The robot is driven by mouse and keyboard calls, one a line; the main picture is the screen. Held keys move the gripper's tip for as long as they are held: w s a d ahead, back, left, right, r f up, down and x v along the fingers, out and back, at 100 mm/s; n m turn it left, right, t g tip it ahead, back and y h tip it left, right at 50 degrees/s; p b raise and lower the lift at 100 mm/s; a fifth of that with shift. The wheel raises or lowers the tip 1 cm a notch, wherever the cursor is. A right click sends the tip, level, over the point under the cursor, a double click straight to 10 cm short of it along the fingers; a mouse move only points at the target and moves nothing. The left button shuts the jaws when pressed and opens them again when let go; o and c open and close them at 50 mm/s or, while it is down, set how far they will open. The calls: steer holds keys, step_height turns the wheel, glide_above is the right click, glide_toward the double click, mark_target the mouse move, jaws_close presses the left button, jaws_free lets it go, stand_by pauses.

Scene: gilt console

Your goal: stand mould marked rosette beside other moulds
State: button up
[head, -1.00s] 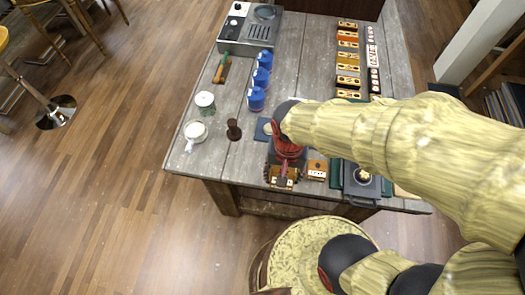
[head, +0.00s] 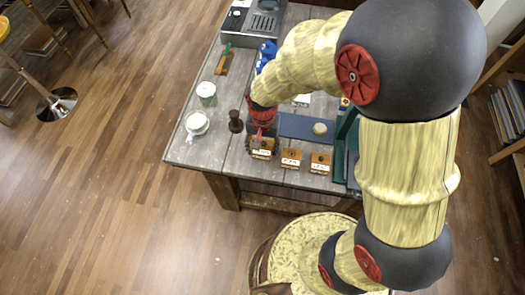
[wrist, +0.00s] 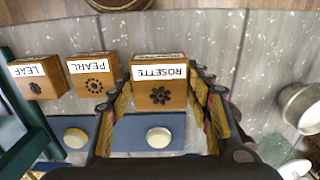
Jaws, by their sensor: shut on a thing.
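The mould marked ROSETTE (wrist: 158,95) is a wooden block with a dark flower motif and a white label, upside down in the wrist view. My gripper (wrist: 160,88) is shut on it, one finger on each side. The mould marked PEARL (wrist: 93,75) and the mould marked LEAF (wrist: 38,77) stand in a row to its left there. In the head view the held mould (head: 262,149) is at the left end, with the PEARL mould (head: 291,159) and LEAF mould (head: 320,163) to its right. I cannot tell whether the held mould touches the table.
A blue mat (head: 295,125) with a round pale disc (head: 320,128) lies behind the moulds. A dark tamper (head: 235,122), a white cup (head: 197,124) and a lidded canister (head: 206,92) stand to the left. A green frame (wrist: 28,140) is close beside the LEAF mould.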

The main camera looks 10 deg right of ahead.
mark_target(263, 152)
steer(key=shift+w+f+b, duration=0.1)
steer(key=shift+f+b, duration=0.2)
steer(key=shift+f, duration=1.35)
steer(key=shift+f, duration=0.1)
steer(key=o, duration=1.1)
steer(key=shift+o, duration=0.5)
